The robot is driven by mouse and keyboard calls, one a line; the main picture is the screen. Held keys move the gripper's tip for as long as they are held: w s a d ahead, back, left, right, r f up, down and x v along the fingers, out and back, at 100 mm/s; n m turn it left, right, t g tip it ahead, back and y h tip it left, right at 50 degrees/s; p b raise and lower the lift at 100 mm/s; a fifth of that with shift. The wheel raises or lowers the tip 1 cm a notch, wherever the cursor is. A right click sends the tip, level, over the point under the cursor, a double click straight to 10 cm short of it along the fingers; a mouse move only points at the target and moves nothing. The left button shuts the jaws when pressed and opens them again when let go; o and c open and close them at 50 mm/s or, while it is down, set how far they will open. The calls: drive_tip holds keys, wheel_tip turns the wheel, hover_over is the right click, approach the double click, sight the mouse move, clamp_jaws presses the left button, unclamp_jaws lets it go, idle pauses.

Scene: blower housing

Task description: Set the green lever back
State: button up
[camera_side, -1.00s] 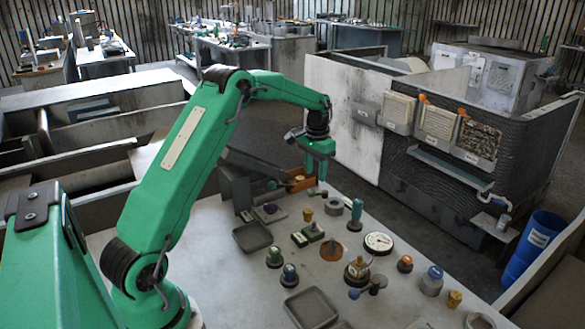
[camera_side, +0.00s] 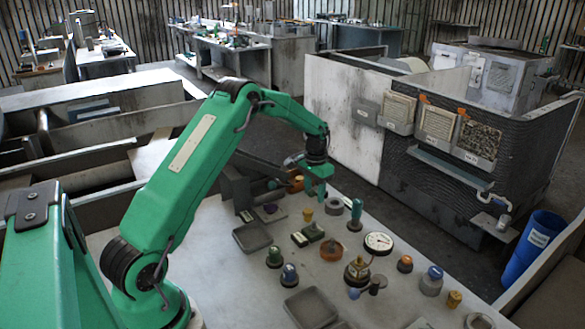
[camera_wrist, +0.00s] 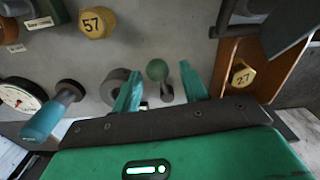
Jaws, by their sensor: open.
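The green lever, a stem with a round green ball knob (camera_wrist: 157,70), shows in the wrist view with its base nearer the gripper body. My gripper (camera_wrist: 160,74) is open, with one teal finger on each side of the lever. Gaps show between the knob and both fingers. In the side view my gripper (camera_side: 318,193) is low over the far end of the table, and I cannot make out the lever there.
A grey ring (camera_wrist: 113,86) sits close to the left finger. A teal-handled tool (camera_wrist: 45,118) and a dial gauge (camera_side: 378,243) lie further left in the wrist view. A wooden box (camera_wrist: 228,70) holding a yellow "27" piece (camera_wrist: 243,74) stands to the right.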

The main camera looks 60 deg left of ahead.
clamp_jaws()
drive_tip(key=shift+d, duration=0.1)
idle(0.3)
drive_tip(key=shift+w+d+n, duration=0.1)
drive_tip(key=shift+d+n, duration=0.15)
drive_tip(key=shift+n, duration=0.45)
drive_tip(key=shift+w+d+n, duration=0.1)
drive_tip(key=shift+d+n, duration=0.1)
drive_tip(key=shift+n, duration=0.5)
drive_tip(key=shift+c, duration=0.3)
unclamp_jaws()
drive_tip(key=shift+o, duration=0.3)
